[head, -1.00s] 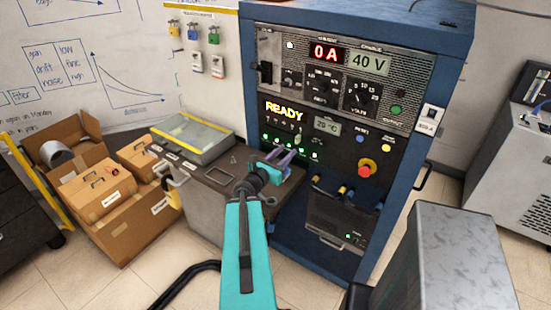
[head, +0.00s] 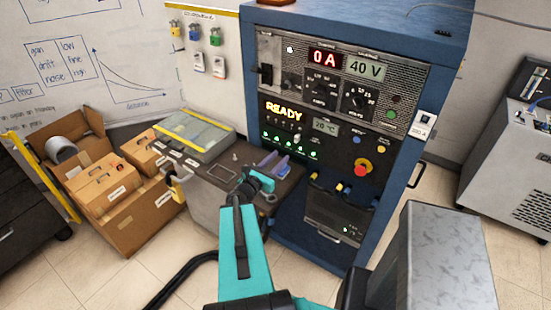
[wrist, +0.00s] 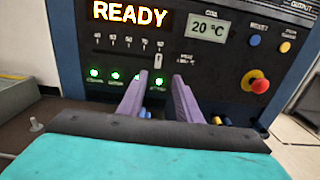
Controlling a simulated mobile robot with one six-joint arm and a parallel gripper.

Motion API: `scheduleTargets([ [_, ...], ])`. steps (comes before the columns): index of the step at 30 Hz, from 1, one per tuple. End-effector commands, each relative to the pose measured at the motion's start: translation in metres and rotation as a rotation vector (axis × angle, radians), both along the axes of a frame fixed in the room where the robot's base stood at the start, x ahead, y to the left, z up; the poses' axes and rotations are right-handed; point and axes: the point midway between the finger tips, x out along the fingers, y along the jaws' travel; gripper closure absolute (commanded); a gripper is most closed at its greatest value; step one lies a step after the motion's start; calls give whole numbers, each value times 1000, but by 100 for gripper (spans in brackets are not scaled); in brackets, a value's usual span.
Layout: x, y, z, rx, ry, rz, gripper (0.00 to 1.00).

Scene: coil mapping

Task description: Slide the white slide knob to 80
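The white slide knob (wrist: 158,61) stands at the right part of its horizontal slot on the panel, below the rightmost of the small scale numbers. The numbers are too small to read surely. The knob is tiny in the head view. My gripper (wrist: 160,80) shows two purple fingers spread apart with nothing between them. In the wrist view the knob appears just above and between the fingertips. The fingers look short of the panel, not touching the knob. In the head view my gripper (head: 277,160) is in front of the lower panel, above the dark ledge.
A row of green lights (wrist: 115,76) lies below the slot. A lit READY display (wrist: 131,14) is above it, and a 20 °C display (wrist: 209,27) to its right. A red stop button (wrist: 256,82) sits further right. A glass-topped case (head: 196,134) is left on the ledge.

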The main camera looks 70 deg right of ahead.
Motion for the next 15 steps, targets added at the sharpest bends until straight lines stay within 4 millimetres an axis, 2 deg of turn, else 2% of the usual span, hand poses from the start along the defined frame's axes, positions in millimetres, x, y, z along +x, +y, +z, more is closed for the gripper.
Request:
scheduleTargets([
  [6, 3, 10, 3, 0, 1, 1, 69],
  [15, 4, 15, 1, -1, 1, 0, 69],
])
